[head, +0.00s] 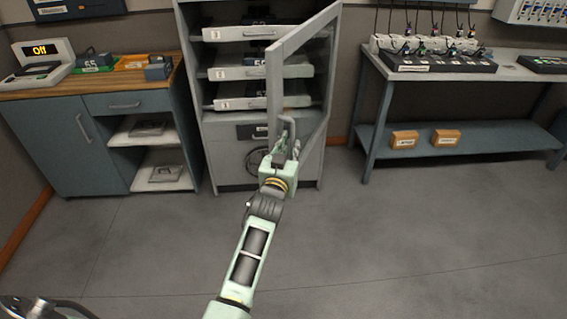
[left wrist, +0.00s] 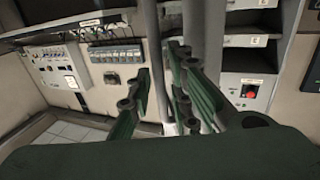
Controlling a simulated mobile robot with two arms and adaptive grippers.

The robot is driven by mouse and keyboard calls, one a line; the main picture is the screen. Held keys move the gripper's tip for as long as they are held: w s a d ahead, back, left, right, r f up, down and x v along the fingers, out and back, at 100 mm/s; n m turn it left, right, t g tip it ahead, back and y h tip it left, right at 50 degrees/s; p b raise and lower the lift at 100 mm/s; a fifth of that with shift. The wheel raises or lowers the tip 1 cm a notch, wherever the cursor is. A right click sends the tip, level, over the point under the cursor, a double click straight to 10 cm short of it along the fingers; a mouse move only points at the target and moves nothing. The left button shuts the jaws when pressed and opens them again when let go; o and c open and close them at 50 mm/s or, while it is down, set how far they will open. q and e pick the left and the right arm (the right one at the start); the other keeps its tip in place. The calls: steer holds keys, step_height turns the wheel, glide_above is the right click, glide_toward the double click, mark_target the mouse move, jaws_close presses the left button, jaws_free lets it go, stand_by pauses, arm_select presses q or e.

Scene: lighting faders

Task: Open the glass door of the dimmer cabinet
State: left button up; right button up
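The dimmer cabinet (head: 190,60) stands at the back centre in the head view. Its glass door (head: 273,90), a grey frame around a clear pane, is hinged on the right and stands wide open, swung out toward me. A grey bar handle (head: 287,122) is on the door's outer face near its free edge. My left gripper (head: 287,147) is at the handle's lower part. My right gripper is out of view.
Drawer-like dimmer units (head: 240,72) fill the cabinet shelves. A blue-grey counter (head: 60,140) stands to the left. A bench (head: 480,70) with electrical gear and two small boxes below stands to the right. The floor (head: 400,240) in front is clear.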

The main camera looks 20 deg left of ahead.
arm_select(q)
steer(key=s+d, duration=0.1)
steer(key=s, duration=0.8)
steer(key=shift+s+d, duration=0.15)
steer(key=shift+s, duration=0.2)
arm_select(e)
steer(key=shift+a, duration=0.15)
